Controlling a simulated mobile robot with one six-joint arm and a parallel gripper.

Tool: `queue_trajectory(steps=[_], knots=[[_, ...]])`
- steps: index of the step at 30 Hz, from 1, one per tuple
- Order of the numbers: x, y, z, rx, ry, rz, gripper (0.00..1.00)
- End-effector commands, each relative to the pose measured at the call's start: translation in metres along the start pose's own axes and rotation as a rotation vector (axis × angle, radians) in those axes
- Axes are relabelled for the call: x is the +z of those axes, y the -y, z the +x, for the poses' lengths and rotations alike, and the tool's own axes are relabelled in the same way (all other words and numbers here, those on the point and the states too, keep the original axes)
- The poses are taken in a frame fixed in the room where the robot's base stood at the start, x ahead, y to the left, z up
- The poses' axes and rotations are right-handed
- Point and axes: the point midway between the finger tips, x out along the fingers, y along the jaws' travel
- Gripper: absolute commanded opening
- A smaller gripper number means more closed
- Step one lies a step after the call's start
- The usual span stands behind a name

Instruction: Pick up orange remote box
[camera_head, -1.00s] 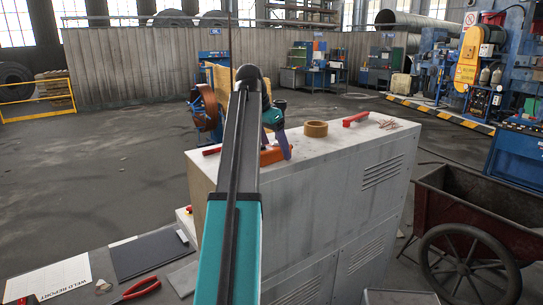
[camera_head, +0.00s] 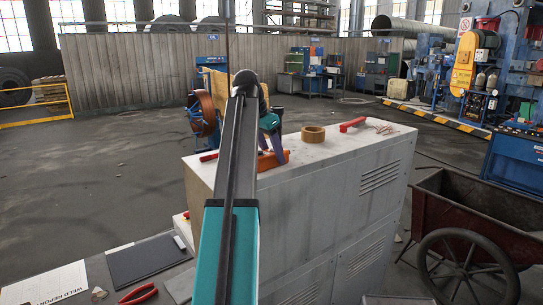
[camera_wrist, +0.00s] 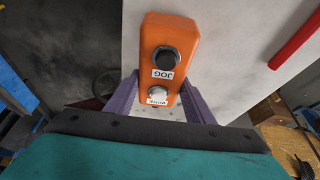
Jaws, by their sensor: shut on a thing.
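The orange remote box (camera_wrist: 172,40) shows in the wrist view, with a black button marked JOG and a white button below it. My gripper (camera_wrist: 160,98) has its purple fingers on both sides of the box's lower end and is shut on it. In the head view the orange box (camera_head: 274,159) is at the top of the grey cabinet (camera_head: 330,190), partly hidden by my arm and gripper (camera_head: 270,150). I cannot tell whether the box touches the cabinet top.
On the cabinet top are a tan tape roll (camera_head: 313,134), a red-handled object (camera_head: 353,124) and thin reddish wires (camera_head: 383,127). A rusty cart (camera_head: 470,215) stands to the right. Red pliers (camera_head: 138,294) and a dark board (camera_head: 148,258) lie at lower left. Open floor lies behind.

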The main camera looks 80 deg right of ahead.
Motion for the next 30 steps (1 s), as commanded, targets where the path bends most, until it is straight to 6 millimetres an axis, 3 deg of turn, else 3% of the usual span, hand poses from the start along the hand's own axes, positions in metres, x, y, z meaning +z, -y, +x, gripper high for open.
queue_trajectory(steps=[8, 22, 30], knots=[[-0.01, 0.001, -0.023, -0.001, -0.001, 0.0, 0.16], [-0.034, 0.001, -0.081, -0.001, -0.001, 0.0, 0.16], [-0.038, 0.0, -0.092, 0.0, -0.001, 0.0, 0.16]])
